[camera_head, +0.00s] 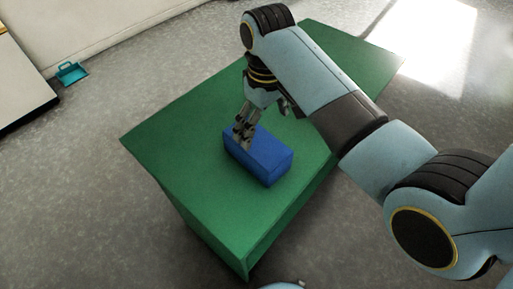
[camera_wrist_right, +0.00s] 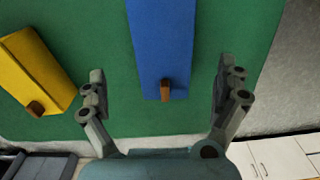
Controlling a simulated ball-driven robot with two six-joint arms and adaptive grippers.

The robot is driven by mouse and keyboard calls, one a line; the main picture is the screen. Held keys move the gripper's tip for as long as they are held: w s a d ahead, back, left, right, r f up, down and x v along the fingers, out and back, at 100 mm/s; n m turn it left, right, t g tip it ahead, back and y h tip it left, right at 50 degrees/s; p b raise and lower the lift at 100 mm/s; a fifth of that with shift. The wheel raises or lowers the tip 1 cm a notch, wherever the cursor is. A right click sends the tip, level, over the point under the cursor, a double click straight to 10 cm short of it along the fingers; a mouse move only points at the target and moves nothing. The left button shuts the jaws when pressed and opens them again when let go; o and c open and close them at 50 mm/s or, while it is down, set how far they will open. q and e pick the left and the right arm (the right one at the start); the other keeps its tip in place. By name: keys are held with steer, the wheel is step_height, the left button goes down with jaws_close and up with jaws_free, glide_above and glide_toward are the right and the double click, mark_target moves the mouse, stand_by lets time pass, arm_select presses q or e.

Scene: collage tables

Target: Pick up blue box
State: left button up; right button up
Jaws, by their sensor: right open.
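The blue box (camera_head: 267,160) lies on the green table (camera_head: 187,133). My right gripper (camera_head: 264,124) is above it, with one finger in front of the box's top left part in the head view. In the right wrist view the blue box (camera_wrist_right: 163,40) reaches in from the top edge, between the two spread fingers of my right gripper (camera_wrist_right: 161,72). A small brown piece shows at its near end. The gripper is open and holds nothing; I cannot tell whether a finger touches the box. My left gripper is not in view.
A yellow box (camera_wrist_right: 38,66) with a brown piece lies left of the blue box in the right wrist view. In the head view a teal container (camera_head: 71,73) is on the grey floor at the upper left. The table's left part is clear.

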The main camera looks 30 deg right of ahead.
mark_target(258, 141)
steer(key=shift+w+a+r, duration=0.15)
steer(key=shift+w+a, duration=0.1)
steer(key=shift+w, duration=0.15)
step_height(258, 141, down, 5)
steer(key=shift+r+b, duration=0.1)
steer(key=shift+b, duration=0.3)
steer(key=f, duration=0.5)
steer(key=shift+w+a+f+b, duration=0.1)
steer(key=shift+w+f+b, duration=0.2)
steer(key=shift+b, duration=0.1)
steer(key=shift+c, duration=0.4)
steer(key=c, duration=1)
